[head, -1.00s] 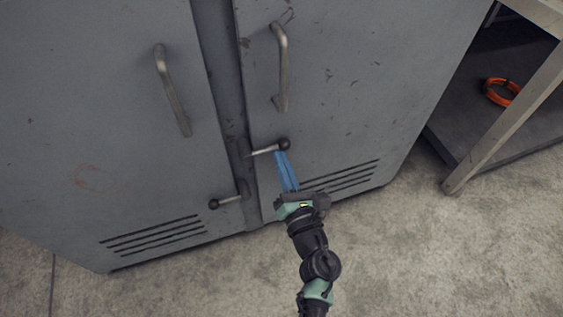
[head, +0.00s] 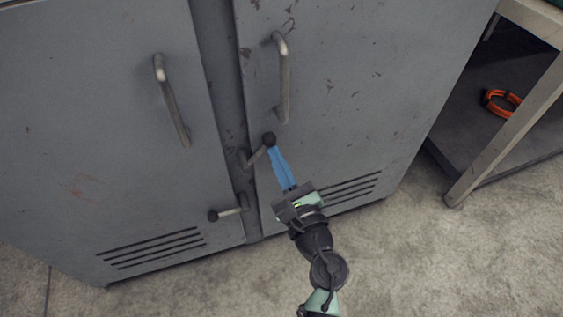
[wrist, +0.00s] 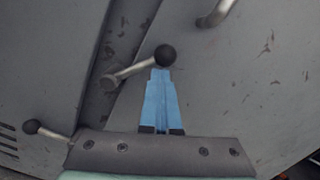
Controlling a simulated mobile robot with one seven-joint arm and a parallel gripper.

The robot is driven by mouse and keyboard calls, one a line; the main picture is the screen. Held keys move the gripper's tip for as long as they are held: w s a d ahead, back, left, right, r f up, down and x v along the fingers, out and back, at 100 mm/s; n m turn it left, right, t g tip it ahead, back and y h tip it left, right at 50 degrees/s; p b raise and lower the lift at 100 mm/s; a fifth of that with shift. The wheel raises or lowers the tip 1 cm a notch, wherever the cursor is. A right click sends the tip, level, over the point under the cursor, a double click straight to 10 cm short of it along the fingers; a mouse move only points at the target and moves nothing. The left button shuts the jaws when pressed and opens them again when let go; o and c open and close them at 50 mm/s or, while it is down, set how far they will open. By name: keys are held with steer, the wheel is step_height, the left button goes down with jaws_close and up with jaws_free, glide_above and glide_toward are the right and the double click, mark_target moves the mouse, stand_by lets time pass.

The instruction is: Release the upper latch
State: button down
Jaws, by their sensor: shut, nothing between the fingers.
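The upper latch (head: 257,153) is a short metal lever with a black ball knob, mounted on the strip between the two cabinet doors. It now slants up and to the right. My gripper (head: 272,150) has blue fingers, shut with nothing between them. Its tips are at the underside of the ball knob and appear to touch it. In the wrist view the upper latch (wrist: 140,68) slants up to its knob, and the tips of my gripper (wrist: 160,72) sit just below that knob. The lower latch (head: 229,212) points left, nearly level.
The grey cabinet has a left door (head: 90,120) and a right door (head: 370,90), both closed, with upright handles. Vent slots run along the bottom. The floor in front is clear.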

mark_target(258, 155)
steer(key=n, duration=0.1)
steer(key=a+r+n, duration=0.1)
steer(key=r+n, duration=0.1)
steer(key=n, duration=0.1)
steer(key=shift+s+a, duration=0.25)
steer(key=shift+a, duration=0.1)
steer(key=shift+s+a+r+n+y, duration=0.2)
steer(key=shift+a+n, duration=0.25)
steer(key=shift+n, duration=0.4)
steer(key=shift+s+a+r+n+y, duration=0.15)
steer(key=shift+a+n, duration=0.3)
steer(key=shift+n, duration=0.4)
steer(key=shift+b, duration=0.3)
steer(key=shift+g, duration=0.3)
